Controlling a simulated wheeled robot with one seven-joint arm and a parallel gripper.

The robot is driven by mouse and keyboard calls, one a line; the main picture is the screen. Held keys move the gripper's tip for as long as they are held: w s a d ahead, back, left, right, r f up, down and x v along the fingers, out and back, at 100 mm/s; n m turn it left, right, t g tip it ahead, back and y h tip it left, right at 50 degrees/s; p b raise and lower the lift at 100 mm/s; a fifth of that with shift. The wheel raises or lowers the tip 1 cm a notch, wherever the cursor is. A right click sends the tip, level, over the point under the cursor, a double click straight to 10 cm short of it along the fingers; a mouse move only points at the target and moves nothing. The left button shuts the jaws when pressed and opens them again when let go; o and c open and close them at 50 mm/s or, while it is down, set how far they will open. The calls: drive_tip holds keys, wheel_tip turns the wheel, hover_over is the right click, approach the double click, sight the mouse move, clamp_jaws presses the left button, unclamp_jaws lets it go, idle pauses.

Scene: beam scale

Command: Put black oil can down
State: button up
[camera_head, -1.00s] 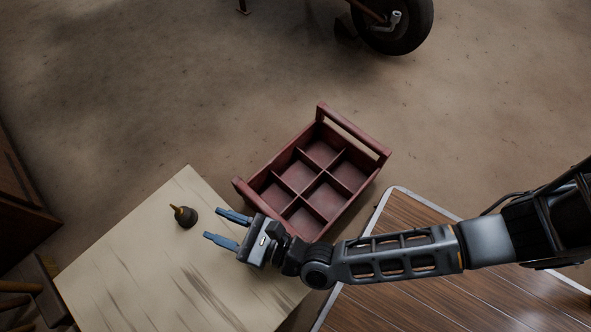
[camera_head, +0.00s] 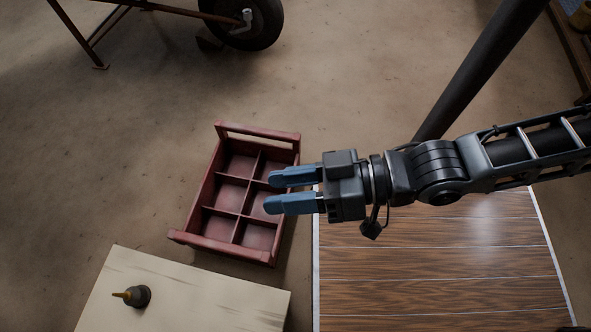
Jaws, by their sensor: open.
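The black oil can (camera_head: 138,296) stands on the pale wooden table (camera_head: 215,300) at the lower left. It is small and dark, with a yellowish spout pointing left. My gripper (camera_head: 268,192) is open and empty, its blue fingers pointing left. It is up and to the right of the can, clear of it, and in the picture overlaps the right side of the red crate.
The red divided crate (camera_head: 178,237) has several compartments that look empty. A brown plank-topped table (camera_head: 440,265) with a pale edge lies at the lower right, under my arm. A wheel (camera_head: 262,25) on a rusty frame is at the top. The floor between is open.

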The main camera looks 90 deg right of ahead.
drive_tip(key=r+n, duration=0.1)
drive_tip(key=s+r+n, duration=0.1)
drive_tip(key=r+n, duration=0.1)
drive_tip(key=n, duration=0.1)
drive_tip(key=shift+s+d+r+g+h, duration=0.2)
drive_tip(key=shift+s+d+g+h, duration=0.05)
drive_tip(key=shift+s+g+h, duration=0.15)
